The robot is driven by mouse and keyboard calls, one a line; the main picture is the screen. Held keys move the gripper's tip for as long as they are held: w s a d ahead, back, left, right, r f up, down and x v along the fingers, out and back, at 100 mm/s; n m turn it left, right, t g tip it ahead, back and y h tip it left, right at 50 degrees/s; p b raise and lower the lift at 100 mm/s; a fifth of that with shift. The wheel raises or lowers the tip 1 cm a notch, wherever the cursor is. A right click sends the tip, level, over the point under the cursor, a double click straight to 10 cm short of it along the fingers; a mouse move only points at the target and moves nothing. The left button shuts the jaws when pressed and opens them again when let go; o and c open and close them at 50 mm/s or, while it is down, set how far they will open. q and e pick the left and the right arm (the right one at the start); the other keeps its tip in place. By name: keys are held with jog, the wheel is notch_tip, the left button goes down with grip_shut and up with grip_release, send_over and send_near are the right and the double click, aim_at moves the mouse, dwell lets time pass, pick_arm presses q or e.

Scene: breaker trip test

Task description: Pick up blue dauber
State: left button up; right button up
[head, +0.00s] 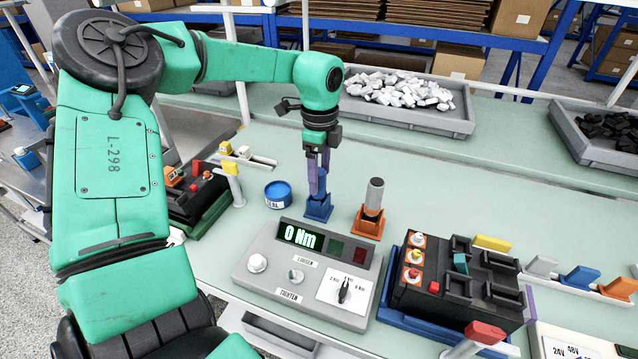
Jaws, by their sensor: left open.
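A blue holder (318,208) stands on the green bench behind the grey torque tester. The blue dauber appears to stand in it, but my gripper hides most of it and I cannot make out its outline. My left gripper (319,186) points straight down over the blue holder, its purple fingers open and low around the dauber's place. I cannot tell whether the fingers touch it. A blue-lidded tin (277,195) stands to the left of the holder. My right gripper does not show.
The tester (306,272) reads 0 Nm in front. A black breaker unit (455,285) sits to its right. Trays of white (400,90) and black parts stand behind. The bench between is clear.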

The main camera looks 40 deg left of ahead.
pick_arm(q)
notch_tip(320, 180, down, 3)
jog(key=shift+s+r, duration=0.1)
jog(key=shift+s, duration=0.05)
jog(key=shift+a+f, duration=0.1)
jog(key=shift+f, duration=0.15)
grip_shut()
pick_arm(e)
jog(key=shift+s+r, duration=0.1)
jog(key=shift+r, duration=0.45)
pick_arm(q)
jog(key=shift+r, duration=0.15)
jog(key=shift+r, duration=0.35)
notch_tip(320, 180, up, 19)
jog(key=shift+b, duration=0.4)
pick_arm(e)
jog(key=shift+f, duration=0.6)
